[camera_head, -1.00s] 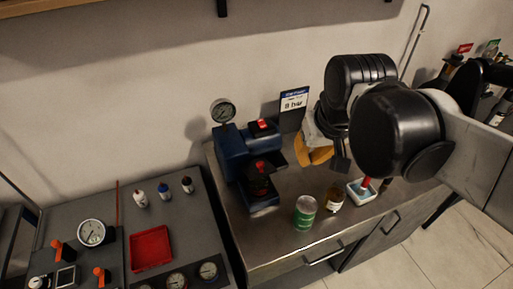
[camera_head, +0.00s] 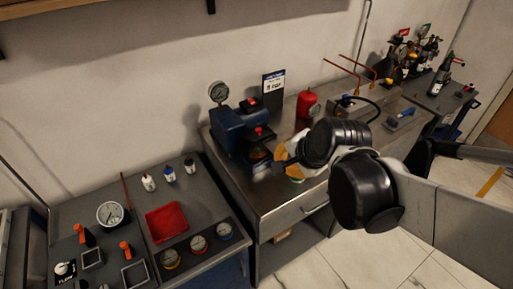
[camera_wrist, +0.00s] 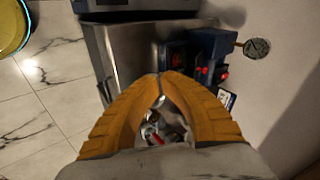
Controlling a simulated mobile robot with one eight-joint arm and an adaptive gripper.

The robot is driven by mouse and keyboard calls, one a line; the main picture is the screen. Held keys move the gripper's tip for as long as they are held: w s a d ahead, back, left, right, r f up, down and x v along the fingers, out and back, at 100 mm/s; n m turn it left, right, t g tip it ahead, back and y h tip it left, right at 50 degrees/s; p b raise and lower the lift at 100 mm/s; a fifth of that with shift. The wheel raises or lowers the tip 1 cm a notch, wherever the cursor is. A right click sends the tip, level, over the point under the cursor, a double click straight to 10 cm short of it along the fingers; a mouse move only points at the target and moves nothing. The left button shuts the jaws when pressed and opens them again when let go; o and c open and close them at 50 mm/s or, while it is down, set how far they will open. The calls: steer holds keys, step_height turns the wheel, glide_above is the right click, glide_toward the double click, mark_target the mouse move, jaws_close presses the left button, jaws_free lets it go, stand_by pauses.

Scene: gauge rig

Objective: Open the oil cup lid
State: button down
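The blue gauge device (camera_head: 229,142) stands at the left end of the metal bench and carries a round gauge (camera_head: 218,92). It has red-topped parts, one at the upper back (camera_head: 250,103) and one lower in front (camera_head: 259,131). I cannot tell which of these is the oil cup lid. My gripper (camera_head: 280,158), with orange fingers, is in front and right of the device, apart from it. In the wrist view the fingertips (camera_wrist: 160,75) meet, with nothing seen between them. The blue device (camera_wrist: 212,45) and its red parts lie beyond, to the right of the fingers.
A sign (camera_head: 273,84) stands behind the device. A red canister (camera_head: 306,104) stands right of it on the bench (camera_head: 285,202). A side table at left holds a red tray (camera_head: 167,223), small bottles and gauges. My arm hides the bench's front right part.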

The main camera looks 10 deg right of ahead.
steer(key=w+f+m+p, duration=0.1)
steer(key=w+f+m, duration=0.2)
steer(key=w+m, duration=0.5)
steer(key=m+t+y+p, duration=0.1)
steer(key=m+t+y, duration=0.1)
steer(key=m, duration=1)
glide_toward(262, 155)
steer(key=b+x, duration=0.3)
steer(key=x, duration=0.3)
steer(key=shift+w+a+f, duration=0.15)
steer(key=shift+w+f, duration=0.05)
steer(key=shift+w, duration=0.15)
steer(key=r, duration=0.2)
steer(key=w+r, duration=0.1)
steer(key=shift+a+r, duration=0.15)
steer(key=shift+r, duration=0.2)
steer(key=shift+w+r, duration=0.15)
steer(key=shift+r, duration=0.05)
steer(key=shift+r+g+h, duration=0.15)
steer(key=shift+g+h, duration=0.15)
